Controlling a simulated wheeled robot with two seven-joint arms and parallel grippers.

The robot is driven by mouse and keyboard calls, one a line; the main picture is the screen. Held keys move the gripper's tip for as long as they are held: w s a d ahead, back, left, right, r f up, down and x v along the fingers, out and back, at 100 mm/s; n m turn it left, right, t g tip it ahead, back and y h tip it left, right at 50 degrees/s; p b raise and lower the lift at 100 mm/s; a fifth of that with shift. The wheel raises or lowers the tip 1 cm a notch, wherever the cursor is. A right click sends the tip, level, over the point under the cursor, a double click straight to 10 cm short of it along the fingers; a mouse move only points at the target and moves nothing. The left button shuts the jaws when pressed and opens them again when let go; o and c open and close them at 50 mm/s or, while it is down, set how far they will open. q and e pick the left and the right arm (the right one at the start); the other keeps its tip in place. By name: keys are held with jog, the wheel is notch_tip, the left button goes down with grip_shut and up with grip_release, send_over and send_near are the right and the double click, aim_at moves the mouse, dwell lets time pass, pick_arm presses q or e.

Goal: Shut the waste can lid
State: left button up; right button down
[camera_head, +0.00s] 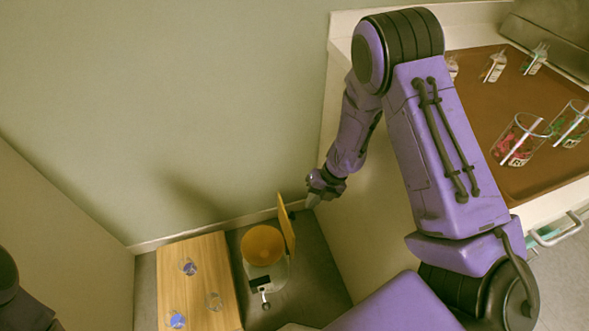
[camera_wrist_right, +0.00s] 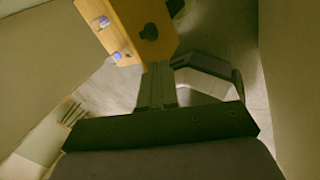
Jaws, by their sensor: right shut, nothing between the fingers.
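The waste can (camera_head: 246,271) stands on the floor at the lower middle of the head view, with its round orange inside showing from above. Its lid (camera_head: 287,222) is open and stands upright along the can's right side. My right gripper (camera_head: 312,203) is shut and empty, just to the right of the lid near its upper part. I cannot tell whether it touches the lid. The closed fingers (camera_wrist_right: 158,85) also show in the right wrist view. My left gripper is not in view.
A wooden stand (camera_head: 200,260) with several small glass items is left of the can. A counter at the right holds a brown tray (camera_head: 490,110) with glass beakers and bottles. The wall is close behind the can.

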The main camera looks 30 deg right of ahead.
aim_at(289, 225)
pick_arm(q)
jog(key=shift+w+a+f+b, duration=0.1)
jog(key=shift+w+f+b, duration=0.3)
jog(key=shift+b, duration=0.65)
pick_arm(e)
notch_tip(289, 225, down, 7)
jog(key=w+a+n, duration=0.1)
jog(key=w+n, duration=0.1)
jog(key=shift+a+h, duration=0.4)
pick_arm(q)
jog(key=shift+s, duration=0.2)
